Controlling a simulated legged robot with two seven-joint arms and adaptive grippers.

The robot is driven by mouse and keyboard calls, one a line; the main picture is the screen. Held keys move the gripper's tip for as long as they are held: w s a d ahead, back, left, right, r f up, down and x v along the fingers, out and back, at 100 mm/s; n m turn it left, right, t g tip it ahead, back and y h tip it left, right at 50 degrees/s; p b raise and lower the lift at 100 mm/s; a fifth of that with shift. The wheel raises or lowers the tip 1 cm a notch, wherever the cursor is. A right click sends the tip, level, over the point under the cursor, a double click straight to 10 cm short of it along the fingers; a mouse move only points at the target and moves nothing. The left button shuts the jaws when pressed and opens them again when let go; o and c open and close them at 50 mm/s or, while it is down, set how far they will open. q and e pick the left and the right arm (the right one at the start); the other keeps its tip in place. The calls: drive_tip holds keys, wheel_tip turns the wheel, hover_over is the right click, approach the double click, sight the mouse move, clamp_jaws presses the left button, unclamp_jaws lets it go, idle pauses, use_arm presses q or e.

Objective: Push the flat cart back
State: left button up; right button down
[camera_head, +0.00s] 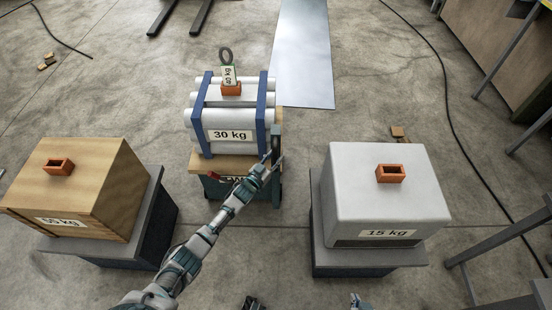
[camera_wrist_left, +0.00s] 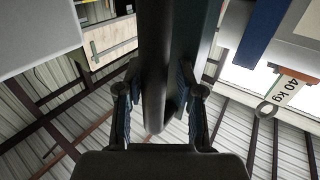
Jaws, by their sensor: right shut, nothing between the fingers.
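The flat cart (camera_head: 207,163) stands in the middle of the head view. It carries a bundle of white cylinders in blue frames, labelled 30 kg. A dark upright handle (camera_head: 276,142) stands at its right side. My left gripper (camera_head: 268,163) is at this handle. In the left wrist view a dark bar (camera_wrist_left: 157,85) runs between the two fingers of the left gripper (camera_wrist_left: 159,75); whether they press on it is unclear. My right gripper (camera_head: 357,301) shows only slightly at the bottom edge, shut and empty, away from the cart.
A wooden 55 kg crate (camera_head: 98,180) on a dark stand is at left. A white 15 kg box (camera_head: 385,200) on a stand is at right. A pale metal sheet (camera_head: 303,60) lies behind the cart. Black cables cross the floor; floor left behind the cart is open.

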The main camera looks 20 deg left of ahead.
use_arm(q)
drive_tip(key=shift+f, duration=0.1)
drive_tip(key=shift+s+a, duration=0.1)
drive_tip(key=shift+s, duration=0.15)
drive_tip(key=v, duration=1.1)
drive_tip(key=shift+s+a, duration=0.2)
